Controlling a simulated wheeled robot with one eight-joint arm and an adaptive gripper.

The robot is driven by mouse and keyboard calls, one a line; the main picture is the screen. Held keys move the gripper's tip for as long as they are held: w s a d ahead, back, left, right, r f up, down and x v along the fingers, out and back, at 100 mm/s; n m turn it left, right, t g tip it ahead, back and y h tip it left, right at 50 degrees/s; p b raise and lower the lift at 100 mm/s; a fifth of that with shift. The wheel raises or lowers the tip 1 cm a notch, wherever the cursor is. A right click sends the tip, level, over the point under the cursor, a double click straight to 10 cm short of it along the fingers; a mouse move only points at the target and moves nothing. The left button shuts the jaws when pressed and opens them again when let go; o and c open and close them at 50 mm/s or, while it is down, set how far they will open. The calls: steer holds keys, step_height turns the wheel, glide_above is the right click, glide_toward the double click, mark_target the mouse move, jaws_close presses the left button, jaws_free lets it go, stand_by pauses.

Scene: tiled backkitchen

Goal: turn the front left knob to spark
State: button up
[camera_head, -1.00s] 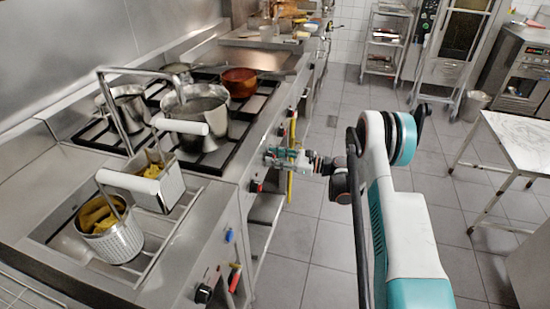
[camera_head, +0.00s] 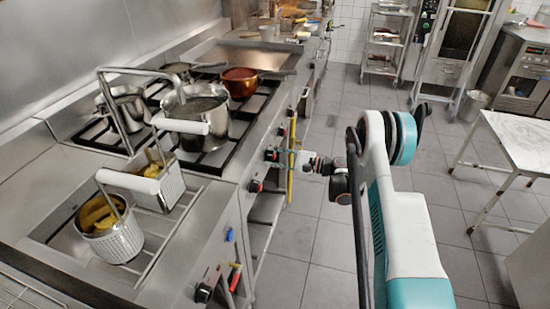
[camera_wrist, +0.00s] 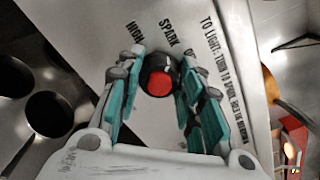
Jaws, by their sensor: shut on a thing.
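The knob, black with a red centre (camera_wrist: 159,82), sits between my two teal fingers in the wrist view. My gripper (camera_wrist: 162,64) is shut on it, one finger on each side. The white panel (camera_wrist: 172,128) behind carries the word SPARK above the knob, another word to the left and a line of lighting text to the right. The knob's pointer mark cannot be made out. In the head view, the gripper (camera_head: 284,157) is at the stove front, beside a dark knob (camera_head: 270,155); the fingers partly cover this spot.
Another red-capped knob (camera_head: 256,186) is nearer on the stove front. A yellow vertical pipe (camera_head: 291,165) passes by the gripper. Pots, including a steel pot (camera_head: 205,130) and a copper pan (camera_head: 240,82), stand on the burners.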

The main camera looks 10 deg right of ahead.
steer(key=shift+n, duration=0.3)
stand_by(0.4)
steer(key=o, duration=1.1)
steer(key=shift+c, duration=0.2)
steer(key=v, duration=1.2)
